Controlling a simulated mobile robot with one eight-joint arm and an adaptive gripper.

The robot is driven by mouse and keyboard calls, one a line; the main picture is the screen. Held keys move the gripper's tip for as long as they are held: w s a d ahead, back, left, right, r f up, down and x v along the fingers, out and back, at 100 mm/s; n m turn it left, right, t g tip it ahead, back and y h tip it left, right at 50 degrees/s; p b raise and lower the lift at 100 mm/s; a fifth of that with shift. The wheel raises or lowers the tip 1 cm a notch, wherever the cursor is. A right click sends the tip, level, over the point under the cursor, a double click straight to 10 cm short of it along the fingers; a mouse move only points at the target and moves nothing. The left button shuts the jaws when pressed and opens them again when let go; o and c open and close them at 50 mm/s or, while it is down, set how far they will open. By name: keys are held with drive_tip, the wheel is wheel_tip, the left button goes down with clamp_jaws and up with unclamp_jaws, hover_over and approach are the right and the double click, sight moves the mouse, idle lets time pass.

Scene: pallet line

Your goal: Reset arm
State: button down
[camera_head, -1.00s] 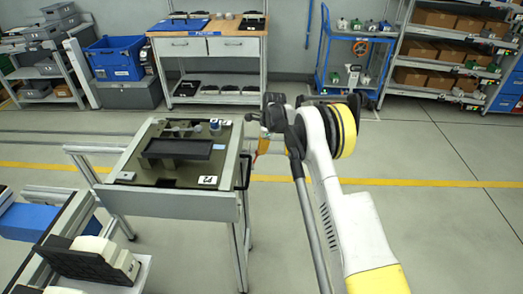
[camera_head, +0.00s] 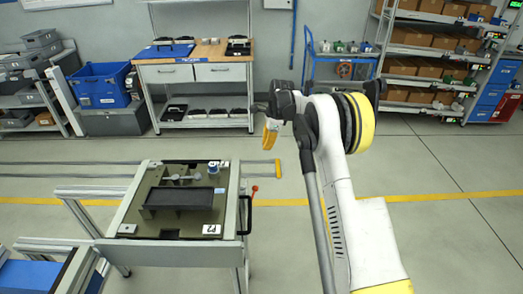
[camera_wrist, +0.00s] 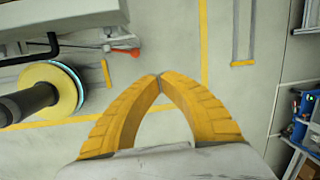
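My arm reaches up from the bottom right of the head view. My gripper (camera_head: 270,134) shows there as a small yellow shape to the right of and beyond the pallet-line stand (camera_head: 150,246). In the wrist view my gripper (camera_wrist: 160,77) has its two yellow fingers touching at the tips, with nothing between them. Open floor lies behind them.
The stand carries a dark tray (camera_head: 180,198) and small parts, including a blue-topped one (camera_head: 213,168). A workbench (camera_head: 193,73), a blue bin (camera_head: 100,86), a blue cart (camera_head: 342,70) and box shelves (camera_head: 425,52) line the back. Floor at right is clear.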

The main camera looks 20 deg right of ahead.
drive_tip(key=shift+d+r, duration=0.15)
drive_tip(key=shift+r, duration=0.35)
